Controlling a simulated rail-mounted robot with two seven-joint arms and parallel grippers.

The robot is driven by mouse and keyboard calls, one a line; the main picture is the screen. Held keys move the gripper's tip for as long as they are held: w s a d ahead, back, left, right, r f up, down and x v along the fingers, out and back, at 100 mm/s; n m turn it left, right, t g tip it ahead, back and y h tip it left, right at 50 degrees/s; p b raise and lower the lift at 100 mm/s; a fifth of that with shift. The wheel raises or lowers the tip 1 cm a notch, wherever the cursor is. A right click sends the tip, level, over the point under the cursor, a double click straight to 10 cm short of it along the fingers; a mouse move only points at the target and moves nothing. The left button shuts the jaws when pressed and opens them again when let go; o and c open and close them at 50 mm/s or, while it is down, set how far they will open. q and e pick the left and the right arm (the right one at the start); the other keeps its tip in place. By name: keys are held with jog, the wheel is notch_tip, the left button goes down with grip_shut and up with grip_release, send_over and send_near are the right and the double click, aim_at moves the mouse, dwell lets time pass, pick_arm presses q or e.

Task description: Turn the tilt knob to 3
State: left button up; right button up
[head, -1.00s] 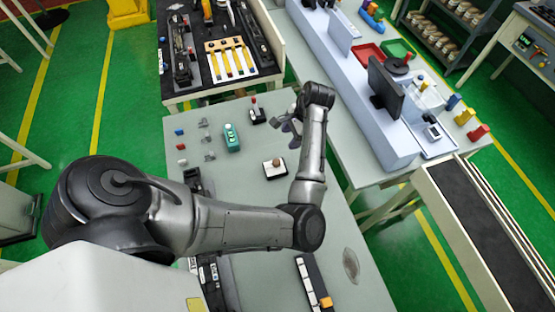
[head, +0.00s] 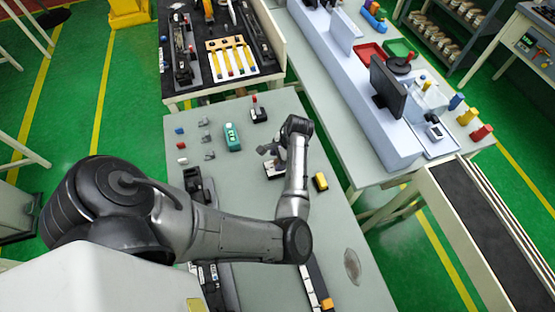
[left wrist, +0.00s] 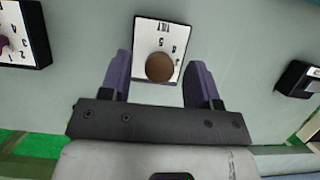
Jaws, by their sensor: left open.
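The tilt knob (left wrist: 160,67) is a round brown knob on a white-faced box (left wrist: 151,33) marked TILT, with digits such as 5, 6 and 8 visible. The knob covers part of the face, and I cannot tell its setting. My right gripper is not in view.
Another dial box (left wrist: 24,35) with a purple knob stands at the left in the wrist view, and a dark box (left wrist: 298,79) at the right.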

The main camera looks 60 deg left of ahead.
pick_arm(q)
jog(key=shift+s+f, duration=0.1)
jog(key=shift+f, duration=0.25)
jog(key=shift+c, duration=0.4)
